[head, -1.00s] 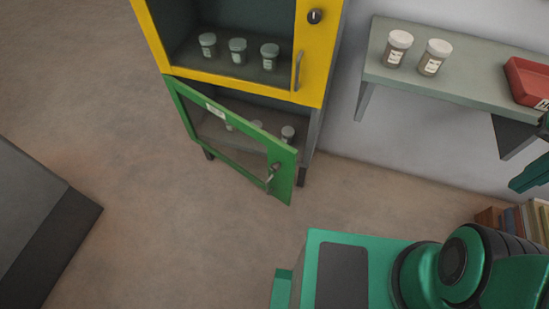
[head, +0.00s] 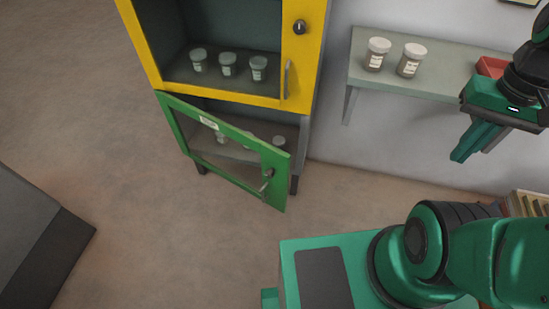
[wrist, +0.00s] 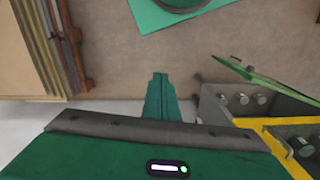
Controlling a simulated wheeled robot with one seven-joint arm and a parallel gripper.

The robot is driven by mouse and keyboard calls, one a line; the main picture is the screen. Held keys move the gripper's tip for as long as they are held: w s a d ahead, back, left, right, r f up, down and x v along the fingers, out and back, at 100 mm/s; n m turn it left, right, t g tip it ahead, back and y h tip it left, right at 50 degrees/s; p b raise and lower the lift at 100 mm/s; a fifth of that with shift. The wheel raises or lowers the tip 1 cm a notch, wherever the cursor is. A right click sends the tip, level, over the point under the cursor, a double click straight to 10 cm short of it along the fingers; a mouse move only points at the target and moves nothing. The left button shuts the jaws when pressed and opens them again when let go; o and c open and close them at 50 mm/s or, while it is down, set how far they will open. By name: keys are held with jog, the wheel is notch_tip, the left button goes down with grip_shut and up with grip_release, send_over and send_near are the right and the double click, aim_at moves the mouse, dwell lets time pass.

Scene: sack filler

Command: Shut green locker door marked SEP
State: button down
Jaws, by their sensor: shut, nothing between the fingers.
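The green locker door (head: 178,122) stands ajar at the lower compartment of the locker in the head view. It is hinged at its left side and its right edge, with a handle (head: 267,181), swings out into the room. A small white label (head: 209,123) is on its top rail, too small to read. In the wrist view the green door (wrist: 245,70) shows at the right, standing out from the locker. My gripper (head: 457,158) is shut and empty, in front of the shelf, well right of the door. Its closed fingers show in the wrist view (wrist: 160,77).
The yellow upper door (head: 303,62) is shut above, with jars behind it. A wall shelf (head: 430,85) holds two jars (head: 377,54) and a red tray (head: 491,67). Books (wrist: 28,50) stand at right. Floor before the locker is clear; a dark grey block (head: 40,240) lies left.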

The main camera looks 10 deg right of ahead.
jog(key=w+a+f+n+h, duration=0.1)
jog(key=w+a+f+n, duration=0.2)
jog(key=w+a+n, duration=0.5)
jog(key=w+a+f+n+h, duration=0.1)
jog(key=w+a+f+n, duration=0.4)
jog(key=w+n, duration=0.45)
jog(key=s+a+f+n+t, duration=0.1)
jog(key=a+f+n, duration=0.55)
jog(key=a, duration=0.65)
jog(key=a+f+n+t, duration=0.1)
jog(key=a+f+n, duration=0.3)
jog(key=a+n, duration=0.7)
jog(key=shift+m, duration=0.4)
jog(key=shift+w+d+f, duration=0.35)
jog(key=shift+w+f, duration=0.45)
jog(key=shift+f, duration=0.75)
jog(key=shift+w+d+f, duration=0.4)
jog(key=shift+w+f, duration=0.35)
jog(key=shift+f, duration=0.85)
jog(key=shift+w+d+f, duration=0.35)
jog(key=shift+w+f, duration=0.45)
jog(key=shift+f, duration=0.75)
